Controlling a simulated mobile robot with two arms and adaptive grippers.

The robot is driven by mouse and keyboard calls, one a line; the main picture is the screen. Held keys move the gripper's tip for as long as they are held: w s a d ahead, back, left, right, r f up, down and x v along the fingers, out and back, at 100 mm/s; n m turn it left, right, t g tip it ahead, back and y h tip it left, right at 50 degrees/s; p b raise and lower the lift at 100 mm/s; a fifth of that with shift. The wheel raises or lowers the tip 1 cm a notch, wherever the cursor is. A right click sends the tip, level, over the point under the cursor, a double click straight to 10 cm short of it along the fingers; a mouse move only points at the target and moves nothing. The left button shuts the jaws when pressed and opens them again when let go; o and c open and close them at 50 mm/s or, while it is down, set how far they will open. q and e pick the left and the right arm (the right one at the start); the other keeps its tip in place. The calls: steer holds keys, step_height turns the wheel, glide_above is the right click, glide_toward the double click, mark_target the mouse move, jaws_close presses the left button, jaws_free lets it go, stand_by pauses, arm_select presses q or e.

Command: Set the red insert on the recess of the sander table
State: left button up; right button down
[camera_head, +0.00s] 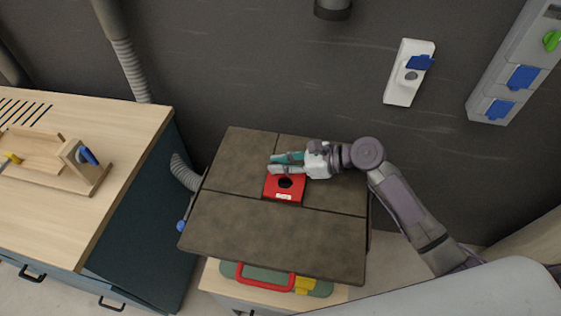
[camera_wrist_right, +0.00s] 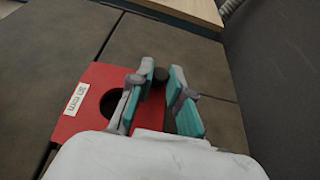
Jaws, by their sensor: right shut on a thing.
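The red insert (camera_head: 284,188) is a square plate with a dark round hole and a white label. It is over the middle of the dark sander table (camera_head: 270,233), where the seams meet. The recess cannot be seen, and I cannot tell whether the insert touches the table. My left gripper is not in view.
A wooden workbench (camera_head: 118,123) with a wooden jig (camera_head: 65,172) stands at the left. A green case with a red handle (camera_head: 265,280) lies below the table's front edge. The dark wall behind carries socket boxes (camera_head: 409,90). The table top around the insert is clear.

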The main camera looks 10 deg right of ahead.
steer(key=shift+f+b, duration=0.35)
steer(key=shift+f, duration=0.5)
steer(key=c, duration=1)
jaws_free()
steer(key=v, duration=1.2)
